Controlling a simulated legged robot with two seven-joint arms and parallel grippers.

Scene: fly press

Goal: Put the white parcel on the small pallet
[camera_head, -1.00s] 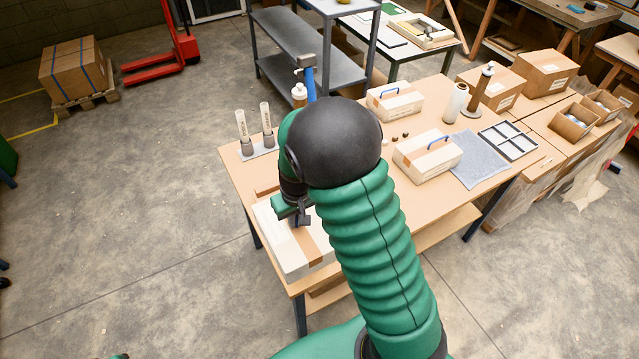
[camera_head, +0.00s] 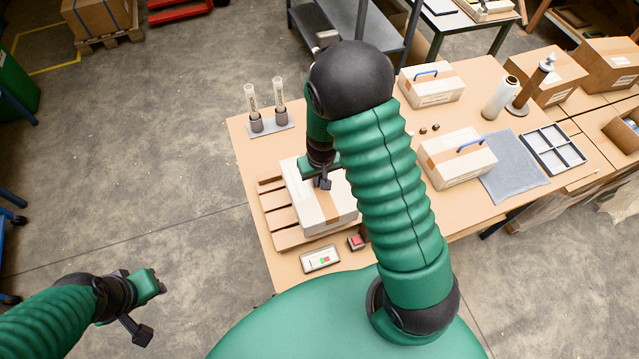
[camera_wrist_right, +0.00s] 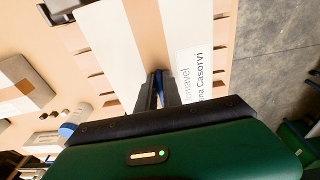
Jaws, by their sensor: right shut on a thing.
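The white parcel (camera_head: 318,208), with a brown tape band, is at the left front of the table. The small pallet (camera_head: 283,220) shows as wooden slats along the parcel's left and front sides. The parcel is over the pallet; I cannot tell whether it rests on it. My right gripper (camera_head: 322,183) is above the parcel, shut on its blue handle, which shows between the fingers in the right wrist view (camera_wrist_right: 158,95). The parcel's printed label (camera_wrist_right: 205,75) also shows there. My left gripper (camera_head: 146,308) is open and empty at the lower left, away from the table.
Two handled parcels (camera_head: 457,160) (camera_head: 432,86) stand further right on the table (camera_head: 385,270). Two tubes in a holder (camera_head: 268,122) stand behind the pallet. A small display (camera_head: 320,259) and red button (camera_head: 357,241) are at its front. A grey mat (camera_head: 513,172) lies right.

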